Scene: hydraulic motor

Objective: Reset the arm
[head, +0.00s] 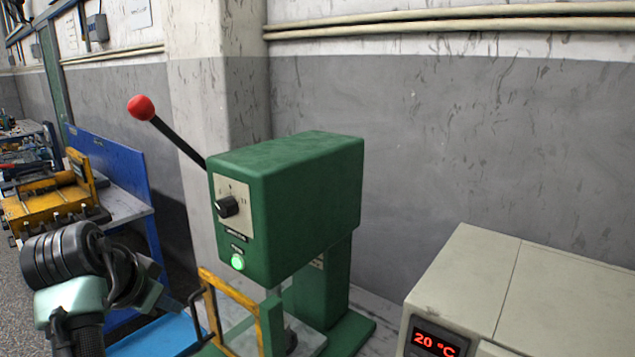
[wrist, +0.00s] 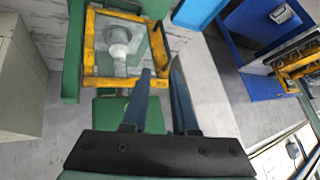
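My arm's end shows at the lower left of the head view, with the wrist links (head: 125,275) left of the green press (head: 300,200). The press has a black lever with a red knob (head: 141,108) raised to the upper left, a dial (head: 227,207) and a lit green button (head: 238,262). A yellow-framed clear guard (head: 262,330) is at its front. In the wrist view, a pale round part (wrist: 117,34) shows through the guard.
A beige unit (head: 460,290) reading 20 °C stands at the right. A blue surface (head: 160,338) lies below my arm. A blue-backed bench (head: 110,165) with yellow equipment (head: 45,205) is at the left. A grey wall stands close behind the press.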

